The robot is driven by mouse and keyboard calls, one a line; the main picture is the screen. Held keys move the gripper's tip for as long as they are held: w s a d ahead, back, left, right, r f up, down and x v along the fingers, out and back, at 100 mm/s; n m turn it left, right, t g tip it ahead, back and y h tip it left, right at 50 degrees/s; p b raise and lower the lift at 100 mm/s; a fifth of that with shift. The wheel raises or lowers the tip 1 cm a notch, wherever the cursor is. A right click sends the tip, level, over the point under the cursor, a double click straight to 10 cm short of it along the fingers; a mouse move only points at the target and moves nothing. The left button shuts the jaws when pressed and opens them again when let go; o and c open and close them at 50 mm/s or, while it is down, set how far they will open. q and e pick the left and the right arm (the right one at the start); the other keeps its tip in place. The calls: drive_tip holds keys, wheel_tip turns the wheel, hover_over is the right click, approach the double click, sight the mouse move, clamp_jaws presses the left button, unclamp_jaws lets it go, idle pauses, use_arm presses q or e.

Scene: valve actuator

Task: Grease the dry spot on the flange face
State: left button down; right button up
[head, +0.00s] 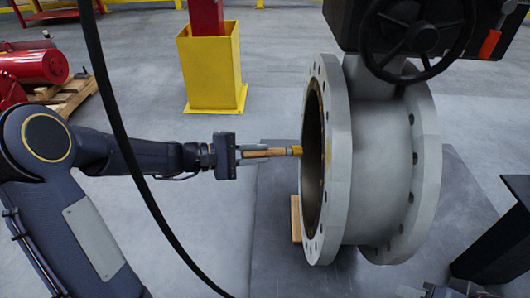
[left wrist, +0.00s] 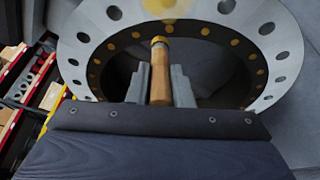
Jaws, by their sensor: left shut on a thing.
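The large grey valve body (head: 385,150) stands with its flange face (head: 313,190) turned left, towards my left arm. My left gripper (head: 262,153) is shut on a wooden-handled tool with a yellow tip (head: 296,150). The tip overlaps the flange's near edge in the head view; I cannot tell if it touches. In the left wrist view the tool's handle (left wrist: 160,80) is between both fingers, before the flange ring (left wrist: 92,22). Yellow dots line the dark inner band, and a yellow patch (left wrist: 168,8) shows at the top. I cannot pick out the dry spot.
A handwheel (head: 420,38) and dark actuator box sit above the valve. A wooden block (head: 296,218) lies under the flange on a grey plate (head: 272,262). A yellow post base (head: 212,68) stands behind. A black cable hangs across the left. Grey parts, possibly my right gripper, show at bottom right.

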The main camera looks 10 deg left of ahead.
sight(243, 154)
use_arm(q)
drive_tip(key=shift+a, duration=0.1)
drive_tip(key=shift+s+a, duration=0.2)
drive_tip(key=shift+a, duration=0.55)
drive_tip(key=shift+s+a, duration=0.15)
drive_tip(key=shift+a, duration=0.55)
drive_tip(key=shift+d, duration=0.1)
idle(0.8)
